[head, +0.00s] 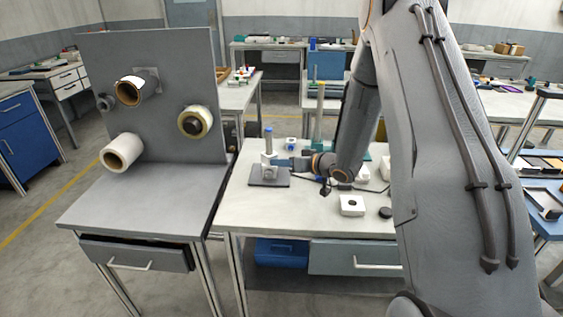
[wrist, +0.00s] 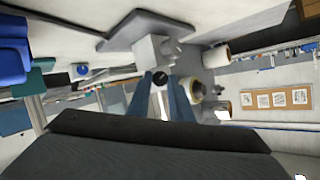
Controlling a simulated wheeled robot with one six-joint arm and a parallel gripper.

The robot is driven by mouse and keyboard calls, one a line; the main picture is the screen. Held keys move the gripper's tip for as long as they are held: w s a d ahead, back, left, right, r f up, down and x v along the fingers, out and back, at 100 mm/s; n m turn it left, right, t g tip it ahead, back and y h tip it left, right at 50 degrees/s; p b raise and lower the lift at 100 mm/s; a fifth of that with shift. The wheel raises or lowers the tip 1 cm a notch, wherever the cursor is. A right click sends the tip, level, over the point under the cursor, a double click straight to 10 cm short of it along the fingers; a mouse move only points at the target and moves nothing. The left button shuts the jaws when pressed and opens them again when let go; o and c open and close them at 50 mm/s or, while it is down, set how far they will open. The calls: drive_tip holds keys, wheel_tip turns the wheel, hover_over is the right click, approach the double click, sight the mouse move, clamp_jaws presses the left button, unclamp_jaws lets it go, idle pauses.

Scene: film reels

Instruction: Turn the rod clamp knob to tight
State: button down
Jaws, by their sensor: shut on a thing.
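In the wrist view the pale clamp block (wrist: 152,50) hangs from the plate (wrist: 138,27), the picture being turned over. My gripper (head: 281,163) reaches the clamp from the right. Its blue fingers (wrist: 164,88) are shut on a small dark round knob (wrist: 160,78) at the clamp. The fingers hide part of the knob, and its turn angle cannot be read.
A white block with a dark hole (head: 352,206) and a black round piece (head: 385,212) lie right of the clamp. A small blue-and-white item (head: 291,144) stands behind. Left, a grey panel (head: 165,75) carries reels above a bare bench (head: 150,205). My arm hides the table's right side.

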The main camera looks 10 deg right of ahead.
idle(0.3)
drive_tip(key=c, duration=1.6)
unclamp_jaws()
drive_tip(key=shift+o, duration=0.2)
drive_tip(key=b+v, duration=0.1)
drive_tip(key=v, duration=0.6)
drive_tip(key=shift+s+d+r, duration=0.2)
drive_tip(key=shift+s, duration=0.1)
